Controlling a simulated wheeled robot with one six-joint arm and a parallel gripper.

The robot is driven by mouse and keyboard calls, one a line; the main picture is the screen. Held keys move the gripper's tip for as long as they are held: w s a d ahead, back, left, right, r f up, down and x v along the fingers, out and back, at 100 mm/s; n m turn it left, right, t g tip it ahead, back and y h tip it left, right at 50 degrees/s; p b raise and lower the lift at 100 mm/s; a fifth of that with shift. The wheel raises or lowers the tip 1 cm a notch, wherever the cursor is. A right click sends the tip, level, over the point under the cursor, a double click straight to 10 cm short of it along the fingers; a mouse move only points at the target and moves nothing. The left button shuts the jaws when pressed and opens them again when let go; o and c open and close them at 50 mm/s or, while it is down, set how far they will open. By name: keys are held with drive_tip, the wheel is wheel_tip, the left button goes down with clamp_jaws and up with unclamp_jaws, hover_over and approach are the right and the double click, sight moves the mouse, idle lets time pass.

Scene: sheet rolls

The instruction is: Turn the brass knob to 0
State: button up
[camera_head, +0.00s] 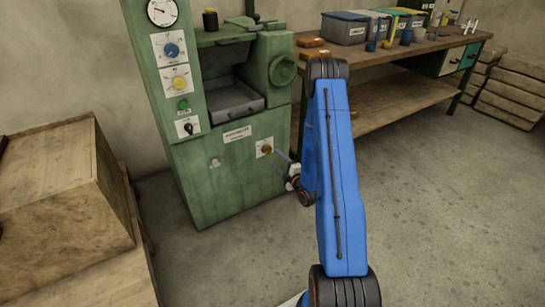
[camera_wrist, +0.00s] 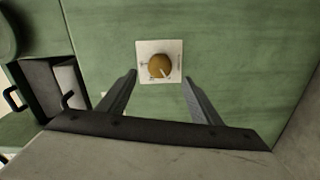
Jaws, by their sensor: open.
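The brass knob (camera_head: 266,150) sits on a small pale plate low on the front of the green machine (camera_head: 222,190), at its right side. In the wrist view the round brass knob (camera_wrist: 160,66) is on its square white plate, with a pale pointer line toward the lower right. Marks on the plate are too small to read. My gripper (camera_head: 284,164) is just to the right of the knob in the head view. In the wrist view my gripper (camera_wrist: 160,85) is open, its two fingers apart below the knob on either side, not touching it.
The machine also bears a blue knob (camera_head: 172,50), a yellow knob (camera_head: 180,83), a green button (camera_head: 183,105), a black switch (camera_head: 188,128) and a green handwheel (camera_head: 283,70). A wooden crate (camera_head: 60,190) stands left. A workbench (camera_head: 400,52) with bins stands right. The floor in front is clear.

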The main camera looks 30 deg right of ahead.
drive_tip(key=s, duration=0.9)
drive_tip(key=shift+s, duration=0.2)
drive_tip(key=shift+d, duration=0.15)
drive_tip(key=w+a+r+g, duration=0.2)
drive_tip(key=w+r, duration=0.2)
drive_tip(key=r, duration=0.1)
drive_tip(key=s+a+r+m+g+h, duration=0.1)
drive_tip(key=s+a+r+m+g, duration=0.15)
drive_tip(key=r, duration=0.55)
drive_tip(key=s+a+r+m+g+h, duration=0.1)
drive_tip(key=s+a+r+m+g, duration=0.2)
drive_tip(key=r, duration=0.6)
drive_tip(key=s+a+r+m+g, duration=0.2)
drive_tip(key=s+a+r+m, duration=0.1)
drive_tip(key=s, duration=0.8)
drive_tip(key=s+a+r+m+g+y, duration=0.1)
drive_tip(key=s+a+r+m, duration=0.3)
drive_tip(key=s+a, duration=0.3)
drive_tip(key=s+a+r+m+g, duration=0.2)
drive_tip(key=s+a+r+m, duration=0.2)
drive_tip(key=s, duration=1.1)
drive_tip(key=shift+a+r+g, duration=0.35)
drive_tip(key=shift+a+r, duration=0.3)
